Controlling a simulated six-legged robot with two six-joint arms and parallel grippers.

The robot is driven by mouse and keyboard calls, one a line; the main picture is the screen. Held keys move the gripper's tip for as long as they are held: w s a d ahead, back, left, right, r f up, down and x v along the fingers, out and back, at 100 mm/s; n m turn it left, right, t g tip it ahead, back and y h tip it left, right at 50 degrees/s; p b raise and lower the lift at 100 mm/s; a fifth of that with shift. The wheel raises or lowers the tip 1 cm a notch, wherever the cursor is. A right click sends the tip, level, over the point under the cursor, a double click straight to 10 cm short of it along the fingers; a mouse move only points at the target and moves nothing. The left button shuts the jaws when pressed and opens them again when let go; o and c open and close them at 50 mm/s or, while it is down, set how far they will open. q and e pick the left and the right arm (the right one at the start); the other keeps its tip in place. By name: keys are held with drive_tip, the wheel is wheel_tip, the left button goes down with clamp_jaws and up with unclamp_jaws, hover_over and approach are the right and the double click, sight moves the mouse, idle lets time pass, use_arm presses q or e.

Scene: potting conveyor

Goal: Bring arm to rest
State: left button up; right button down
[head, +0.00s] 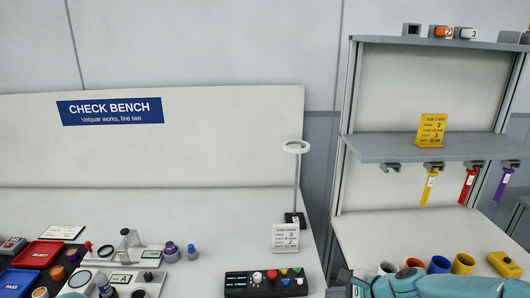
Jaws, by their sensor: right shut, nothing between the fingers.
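My right arm (435,286) is teal and lies across the bottom right corner, low in front of the shelf bench. Its dark gripper (347,284) is at the left end of the arm, near the bottom edge of the picture. The gripper is shut with nothing held. It is partly cut off by the picture's lower edge. My left gripper is not in view.
A black button box (266,283) stands left of my right gripper, with a ring lamp (296,147) behind. Coloured cups (462,264) and a yellow block (504,264) stand just behind my arm. Red (38,254) and blue trays and several small parts fill the left bench.

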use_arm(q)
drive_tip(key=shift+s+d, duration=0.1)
use_arm(e)
drive_tip(key=s+a+f+n+g+h, duration=0.1)
drive_tip(key=s+a+f+n+g, duration=0.1)
drive_tip(key=s+f+n, duration=0.6)
drive_tip(key=s+a+f+n+g+h, duration=0.1)
drive_tip(key=s+f+n+g, duration=0.3)
drive_tip(key=s+f, duration=1.3)
drive_tip(key=s+a+n, duration=0.1)
drive_tip(key=n, duration=0.3)
drive_tip(key=shift+s+a+f, duration=0.3)
drive_tip(key=shift+s+f, duration=0.05)
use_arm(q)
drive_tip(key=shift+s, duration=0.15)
use_arm(e)
drive_tip(key=shift+s, duration=0.1)
